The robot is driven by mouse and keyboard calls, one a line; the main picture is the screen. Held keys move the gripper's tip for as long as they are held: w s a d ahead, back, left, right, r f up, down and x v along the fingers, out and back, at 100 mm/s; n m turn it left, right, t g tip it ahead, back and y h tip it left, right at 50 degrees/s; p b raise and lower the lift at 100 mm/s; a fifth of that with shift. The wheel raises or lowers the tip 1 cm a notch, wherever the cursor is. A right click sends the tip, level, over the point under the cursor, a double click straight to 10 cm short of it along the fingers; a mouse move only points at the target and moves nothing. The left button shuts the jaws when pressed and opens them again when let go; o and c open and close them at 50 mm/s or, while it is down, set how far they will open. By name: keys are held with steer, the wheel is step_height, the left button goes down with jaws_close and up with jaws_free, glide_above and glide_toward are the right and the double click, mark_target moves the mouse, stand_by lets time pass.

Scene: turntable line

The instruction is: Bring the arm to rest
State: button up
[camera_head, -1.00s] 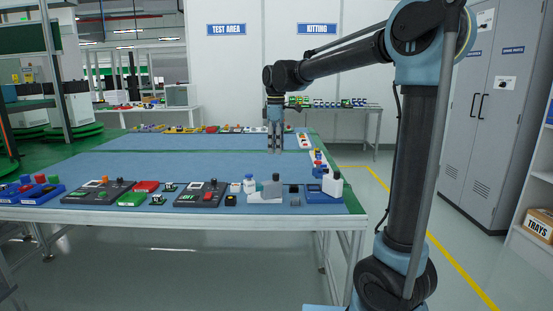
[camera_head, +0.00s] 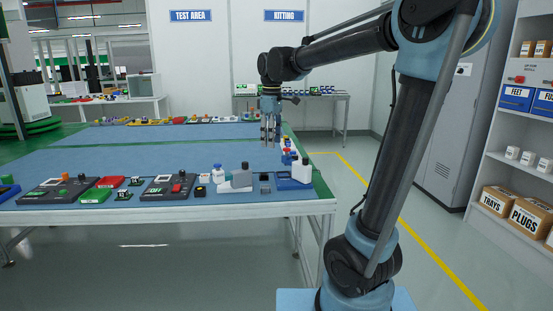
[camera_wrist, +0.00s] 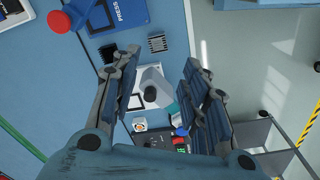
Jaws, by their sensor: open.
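My gripper (camera_head: 269,133) hangs from my raised arm over the right end of the blue-topped table (camera_head: 120,160). Its fingers point down. In the wrist view my gripper (camera_wrist: 155,95) has its two fingers spread wide with a gap between them, and holds nothing. Below that gap lie a grey and white device (camera_wrist: 153,88) and a small dark ribbed block (camera_wrist: 157,44), apart from the fingers as far as I can tell. My upper arm link stands at the right of the head view and the forearm reaches left.
Shelves with boxes (camera_head: 528,211) stand at right. The floor (camera_head: 345,185) right of the table is free.

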steer(key=s+d+f+m+t, duration=0.1)
steer(key=s+d+f+m, duration=0.7)
steer(key=s+d, duration=0.55)
steer(key=s+d+f+m, duration=0.3)
steer(key=s+d+f, duration=0.1)
steer(key=f, duration=0.3)
steer(key=s+d+f+m, duration=0.3)
steer(key=s+d+f, duration=0.1)
steer(key=f, duration=0.3)
steer(key=shift+s+d+f+t, duration=0.35)
steer(key=shift+s+t, duration=0.05)
steer(key=shift+s, duration=0.3)
